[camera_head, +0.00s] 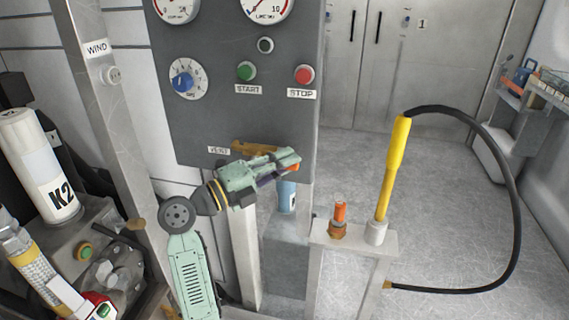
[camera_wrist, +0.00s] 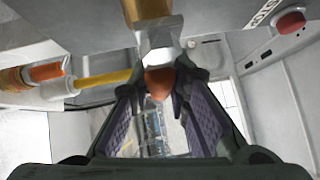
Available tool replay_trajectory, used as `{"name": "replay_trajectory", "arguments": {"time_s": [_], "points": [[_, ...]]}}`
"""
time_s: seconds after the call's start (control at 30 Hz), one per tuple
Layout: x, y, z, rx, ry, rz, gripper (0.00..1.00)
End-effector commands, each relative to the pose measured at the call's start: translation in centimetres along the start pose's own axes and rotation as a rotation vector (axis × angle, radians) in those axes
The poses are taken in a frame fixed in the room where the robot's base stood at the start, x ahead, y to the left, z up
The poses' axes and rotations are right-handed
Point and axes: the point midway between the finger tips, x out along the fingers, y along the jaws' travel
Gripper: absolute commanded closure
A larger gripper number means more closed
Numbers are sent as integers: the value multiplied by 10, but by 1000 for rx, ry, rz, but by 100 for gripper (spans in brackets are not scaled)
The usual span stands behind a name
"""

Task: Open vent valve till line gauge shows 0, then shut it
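The brass vent valve (camera_head: 252,148) sticks out from the grey panel beside the VENT label (camera_head: 218,150). In the wrist view, its brass body (camera_wrist: 148,10) and bright hex part (camera_wrist: 158,42) end in an orange-red tip (camera_wrist: 159,82). My gripper (camera_head: 292,160) is at the valve in the head view. In the wrist view, my gripper's fingertips (camera_wrist: 160,74) stand apart on either side of the orange-red tip. I cannot tell whether the pads touch it. The line gauge (camera_head: 265,8) is cut off by the top edge, and I cannot read its needle.
A yellow wand (camera_head: 394,165) with a black hose (camera_head: 515,190) and an orange fitting (camera_head: 340,213) stand at right. Open floor (camera_head: 445,180) lies beyond.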

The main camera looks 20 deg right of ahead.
Motion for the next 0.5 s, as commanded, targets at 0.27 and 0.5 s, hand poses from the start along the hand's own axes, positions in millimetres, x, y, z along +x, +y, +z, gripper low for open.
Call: {"name": "replay_trajectory", "arguments": {"time_s": [0.27,0.5], "points": [[0,0,0,0,0,1,100],[0,0,0,0,0,1,100]]}}
